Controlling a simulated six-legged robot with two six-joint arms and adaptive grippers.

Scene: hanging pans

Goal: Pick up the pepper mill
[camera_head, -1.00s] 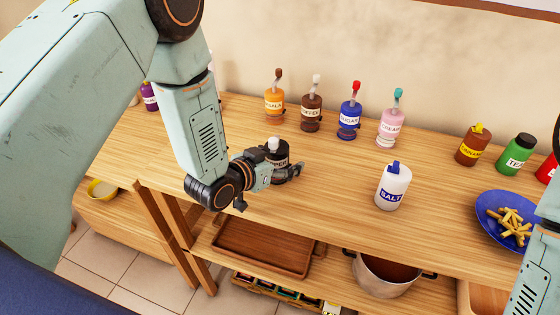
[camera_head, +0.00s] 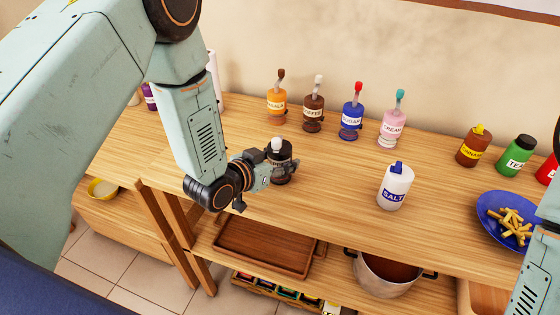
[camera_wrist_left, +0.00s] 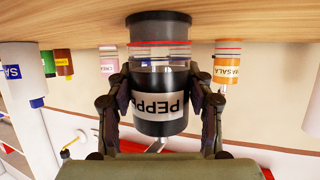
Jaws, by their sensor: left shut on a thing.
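The pepper mill (camera_head: 281,160) is a black jar with a white label and a pale knob, on the wooden table near its front left. In the left wrist view the pepper mill (camera_wrist_left: 160,85) fills the middle, upside down in the picture, with "PEPPE" readable on its label. My left gripper (camera_head: 283,172) is shut on it, one finger on each side; both fingers also show in the left wrist view (camera_wrist_left: 161,104). In the head view the gripper hides part of the jar. I cannot tell whether its base touches the table. My right gripper is out of view.
The salt jar (camera_head: 394,187) stands to the right of the mill. Several labelled bottles, such as the blue sugar bottle (camera_head: 351,113), stand behind. A blue plate of fries (camera_head: 490,228) is at the right. The wooden table (camera_head: 330,185) is clear between mill and salt.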

